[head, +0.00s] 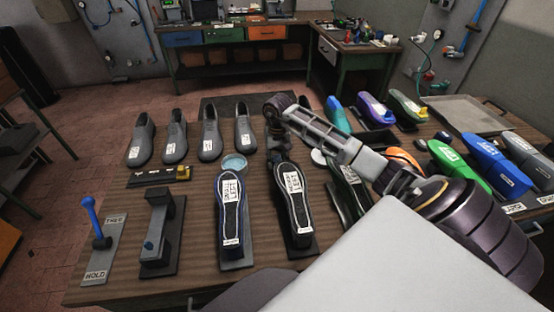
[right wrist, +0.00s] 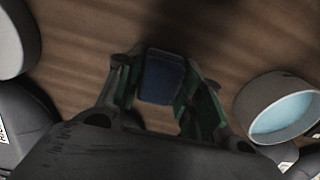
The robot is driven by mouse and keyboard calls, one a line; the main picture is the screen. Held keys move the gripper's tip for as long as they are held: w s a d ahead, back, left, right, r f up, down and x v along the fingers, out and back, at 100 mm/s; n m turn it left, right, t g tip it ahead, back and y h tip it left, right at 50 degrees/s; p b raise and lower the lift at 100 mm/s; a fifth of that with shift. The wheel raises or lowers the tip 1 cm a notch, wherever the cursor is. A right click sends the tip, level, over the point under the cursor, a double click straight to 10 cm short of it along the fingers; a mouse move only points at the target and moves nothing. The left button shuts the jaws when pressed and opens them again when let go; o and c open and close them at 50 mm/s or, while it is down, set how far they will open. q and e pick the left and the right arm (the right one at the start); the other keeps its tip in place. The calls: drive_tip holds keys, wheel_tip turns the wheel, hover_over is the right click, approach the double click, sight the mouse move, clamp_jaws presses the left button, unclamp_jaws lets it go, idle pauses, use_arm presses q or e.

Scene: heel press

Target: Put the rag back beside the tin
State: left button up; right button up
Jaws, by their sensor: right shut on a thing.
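My right gripper (head: 279,136) points down over the workbench, between the round tin and a grey shoe form. In the right wrist view its fingers (right wrist: 160,95) are shut on a dark blue folded rag (right wrist: 162,78). The rag is hard to make out in the head view. The tin (head: 234,163) is open, with pale blue contents, and stands left of the gripper. In the right wrist view the tin (right wrist: 278,108) is at the right, apart from the rag. I cannot tell if the rag touches the wood. My left gripper is not in view.
Two shoe holders with labelled soles (head: 232,208) (head: 291,200) stand in front of the tin and gripper. Grey shoes (head: 210,135) line the back left. A pale round piece (head: 318,157) lies right of the gripper. Coloured shoes (head: 453,160) fill the right side. A lever plate (head: 103,243) is front left.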

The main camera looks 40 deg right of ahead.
sight(277, 158)
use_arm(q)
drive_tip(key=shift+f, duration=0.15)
use_arm(e)
drive_tip(key=shift+f, duration=0.1)
drive_tip(key=o, duration=1)
drive_tip(key=shift+r, duration=0.35)
wheel_tip(277, 158, up, 9)
drive_tip(key=shift+f+b, duration=0.1)
drive_tip(key=shift+b, duration=0.65)
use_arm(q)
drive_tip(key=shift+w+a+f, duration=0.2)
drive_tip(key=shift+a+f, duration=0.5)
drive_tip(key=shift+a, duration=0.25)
use_arm(e)
wheel_tip(277, 158, up, 3)
drive_tip(key=shift+f, duration=0.1)
